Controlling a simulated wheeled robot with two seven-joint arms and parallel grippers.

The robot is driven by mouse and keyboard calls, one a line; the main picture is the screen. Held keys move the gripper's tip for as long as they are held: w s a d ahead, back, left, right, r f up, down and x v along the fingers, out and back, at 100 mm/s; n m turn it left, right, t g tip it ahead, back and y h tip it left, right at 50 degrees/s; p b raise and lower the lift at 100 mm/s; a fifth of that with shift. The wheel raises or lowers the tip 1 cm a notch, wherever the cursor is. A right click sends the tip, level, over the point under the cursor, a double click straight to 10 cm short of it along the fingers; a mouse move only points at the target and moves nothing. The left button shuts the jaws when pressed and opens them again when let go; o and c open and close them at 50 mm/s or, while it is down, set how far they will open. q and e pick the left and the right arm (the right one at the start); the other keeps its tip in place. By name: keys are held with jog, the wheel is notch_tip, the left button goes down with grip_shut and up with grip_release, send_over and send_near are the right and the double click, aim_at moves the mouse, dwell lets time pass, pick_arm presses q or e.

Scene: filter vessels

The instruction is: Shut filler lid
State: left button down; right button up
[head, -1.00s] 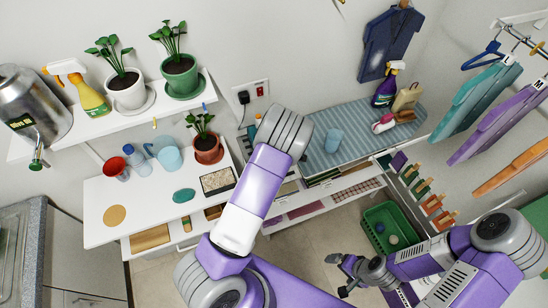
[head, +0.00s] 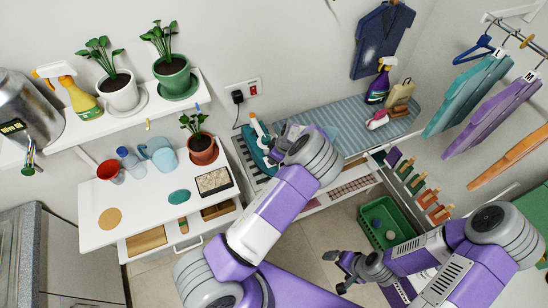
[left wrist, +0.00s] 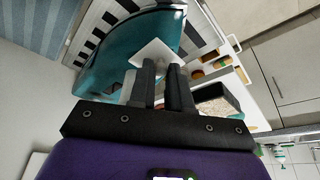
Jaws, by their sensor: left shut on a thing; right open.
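A teal vessel (head: 256,150), which looks like an iron, sits on a black-and-white striped rest at the left end of the ironing board. Its teal body fills the top of the left wrist view (left wrist: 125,45). A white plate, apparently the filler lid (left wrist: 158,52), stands out from the body at my left fingertips. My left gripper (left wrist: 163,68) is shut on this lid, and the fingers hide part of it. In the head view my left gripper (head: 277,135) is beside the vessel, partly hidden by my wrist. My right gripper (head: 338,272) is open and empty, low over the floor.
The striped ironing board (head: 350,125) holds a purple spray bottle (head: 380,82). A white table (head: 125,205) at left carries a red mug (head: 110,170), a blue jug (head: 160,152) and a potted plant (head: 202,148). A green basket (head: 385,225) stands on the floor at right.

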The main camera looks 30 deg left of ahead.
pick_arm(q)
jog(key=shift+f, duration=0.1)
jog(key=c, duration=1.1)
grip_release()
jog(key=shift+o, duration=0.2)
jog(key=b+v, duration=0.1)
jog(key=v, duration=0.6)
jog(key=shift+r, duration=0.25)
